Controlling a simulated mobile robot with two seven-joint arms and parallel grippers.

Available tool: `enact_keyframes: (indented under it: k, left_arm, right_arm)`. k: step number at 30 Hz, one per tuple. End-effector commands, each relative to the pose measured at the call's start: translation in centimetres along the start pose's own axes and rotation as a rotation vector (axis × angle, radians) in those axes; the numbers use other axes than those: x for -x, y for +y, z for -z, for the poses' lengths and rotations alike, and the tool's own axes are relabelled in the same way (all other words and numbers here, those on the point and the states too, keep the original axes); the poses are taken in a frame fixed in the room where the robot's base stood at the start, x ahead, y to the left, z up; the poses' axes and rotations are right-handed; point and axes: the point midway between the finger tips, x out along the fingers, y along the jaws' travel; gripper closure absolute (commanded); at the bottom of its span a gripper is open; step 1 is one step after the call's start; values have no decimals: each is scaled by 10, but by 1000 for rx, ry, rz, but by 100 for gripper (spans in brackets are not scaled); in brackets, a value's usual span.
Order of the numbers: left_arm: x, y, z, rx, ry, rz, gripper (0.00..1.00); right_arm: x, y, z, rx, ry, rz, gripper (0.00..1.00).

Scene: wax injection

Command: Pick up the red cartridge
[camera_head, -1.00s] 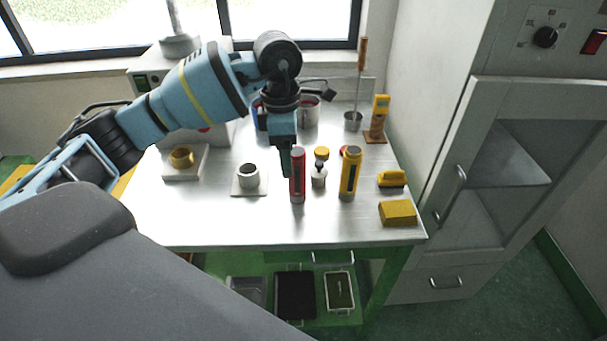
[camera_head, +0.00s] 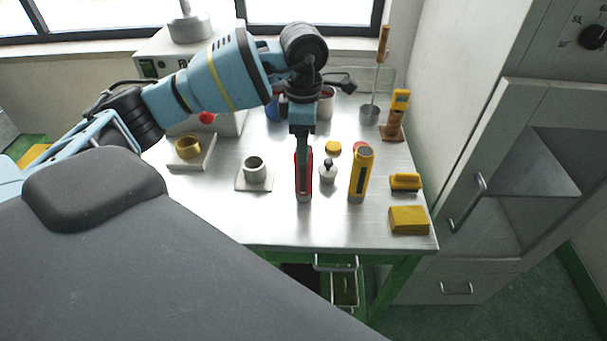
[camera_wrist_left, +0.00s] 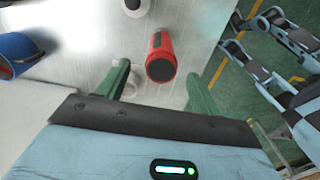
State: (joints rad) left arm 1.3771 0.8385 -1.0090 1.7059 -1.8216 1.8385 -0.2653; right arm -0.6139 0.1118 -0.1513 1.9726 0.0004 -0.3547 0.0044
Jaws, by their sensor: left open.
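The red cartridge (camera_head: 304,186) stands upright on the metal table (camera_head: 270,222), left of the yellow cartridge (camera_head: 361,174). My left gripper (camera_head: 304,155) is at the red cartridge's upper part in the head view, its fingers covering some of it. In the left wrist view, the red cartridge (camera_wrist_left: 161,57) shows with its dark end toward the camera, between the two green fingers of my left gripper (camera_wrist_left: 158,88). The fingers are open, with gaps on both sides. My right gripper is not in view.
A grey cup (camera_head: 254,168) sits on a plate to the left. A blue bucket (camera_wrist_left: 14,50) shows in the left wrist view.

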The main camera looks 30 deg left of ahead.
Motion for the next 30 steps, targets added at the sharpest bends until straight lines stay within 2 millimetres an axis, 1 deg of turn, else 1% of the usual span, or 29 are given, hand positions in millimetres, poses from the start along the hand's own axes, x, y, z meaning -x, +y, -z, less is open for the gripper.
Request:
enact_keyframes:
  k: [6, 10, 14, 20, 30]
  left_arm:
    - [-27, -3, 0, 0, 1, 1, 34]
    - [-43, -2, 0, -1, 2, 1, 34]
    - [-50, -2, 0, -1, 1, 1, 34]
    - [-50, -2, 0, -1, 1, 1, 34]
    - [-50, -2, 0, -1, 1, 1, 79]
  right_arm:
    - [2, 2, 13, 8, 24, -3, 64]
    - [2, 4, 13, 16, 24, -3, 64]
    - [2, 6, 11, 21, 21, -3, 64]
    - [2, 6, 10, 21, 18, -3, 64]
    - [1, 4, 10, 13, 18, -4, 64]
